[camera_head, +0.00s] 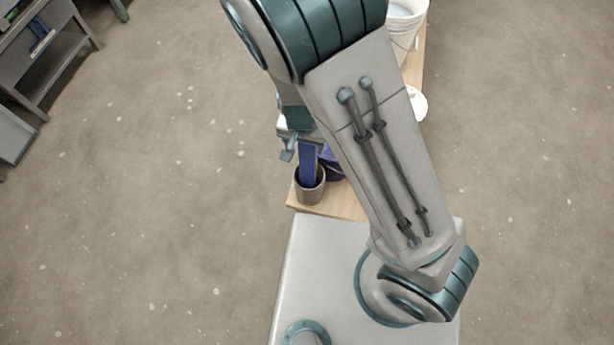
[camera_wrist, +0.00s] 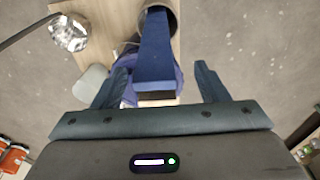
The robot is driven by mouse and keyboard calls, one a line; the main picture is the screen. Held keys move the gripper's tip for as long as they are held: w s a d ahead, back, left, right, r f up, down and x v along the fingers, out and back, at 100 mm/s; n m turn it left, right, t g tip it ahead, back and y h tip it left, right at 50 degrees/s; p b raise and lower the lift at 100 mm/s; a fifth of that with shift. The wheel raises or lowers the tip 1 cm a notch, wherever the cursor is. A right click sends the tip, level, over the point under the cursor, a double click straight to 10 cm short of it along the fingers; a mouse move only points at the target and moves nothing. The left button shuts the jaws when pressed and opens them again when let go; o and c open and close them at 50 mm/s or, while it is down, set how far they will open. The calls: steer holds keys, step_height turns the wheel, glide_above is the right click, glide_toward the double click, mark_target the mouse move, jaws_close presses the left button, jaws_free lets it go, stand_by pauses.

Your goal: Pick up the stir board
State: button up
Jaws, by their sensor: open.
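The stir board (camera_head: 308,163) is a long blue board that stands upright in a round grey-brown pot (camera_head: 310,194) near the end of the wooden bench. In the wrist view the blue board (camera_wrist: 155,50) runs from the pot (camera_wrist: 172,12) at the top down between my fingers, its pale end edge facing the camera. My gripper (camera_wrist: 157,82) is open, with one finger on each side of the board and a gap on both sides. In the head view my gripper (camera_head: 298,142) is by the board's top, partly hidden by my arm.
A dark blue bucket (camera_head: 332,166) stands right beside the pot, partly hidden by my arm. A white bucket (camera_head: 404,25) and a pale round thing (camera_head: 417,104) are farther along the wooden bench (camera_head: 335,202). A grey shelf (camera_head: 40,60) stands at the far left. The floor around is clear.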

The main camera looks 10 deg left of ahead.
mark_target(307, 152)
steer(key=f, duration=0.5)
steer(key=shift+w+d+b, duration=0.35)
steer(key=shift+d+b, duration=0.05)
steer(key=shift+w+f, duration=0.1)
steer(key=shift+f, duration=0.3)
steer(key=c, duration=1.3)
